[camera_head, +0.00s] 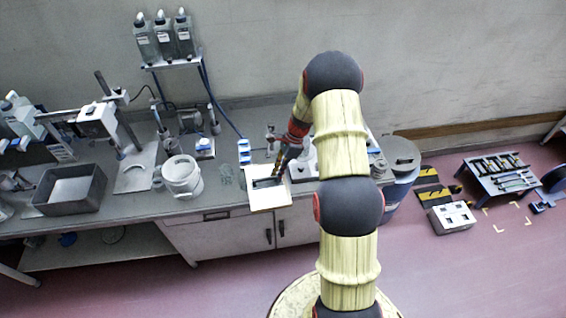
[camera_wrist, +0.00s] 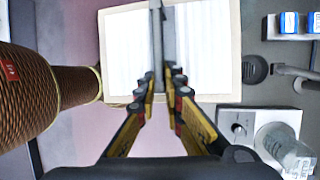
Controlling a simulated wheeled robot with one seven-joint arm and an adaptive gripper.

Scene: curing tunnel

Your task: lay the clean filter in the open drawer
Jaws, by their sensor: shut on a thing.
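The clean filter is a flat white panel with a cream frame (camera_head: 284,203), in front of my gripper at the bench's front edge. It fills the top middle of the wrist view (camera_wrist: 205,55), with an upright grey strip along its middle. My gripper (camera_wrist: 167,85) is shut on that strip, with one finger on either side. In the head view my gripper (camera_head: 282,168) is over the filter's back part, partly hidden by my arm. I cannot make out the open drawer; the filter covers the bench edge there, and I cannot tell whether it touches anything below.
The grey bench (camera_head: 130,208) holds a white bucket (camera_head: 182,177) and a grey tray (camera_head: 70,203) to the left. A white block with a knob (camera_wrist: 240,128) and a clear bottle (camera_wrist: 285,145) are close on the right in the wrist view. Pink floor lies clear in front.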

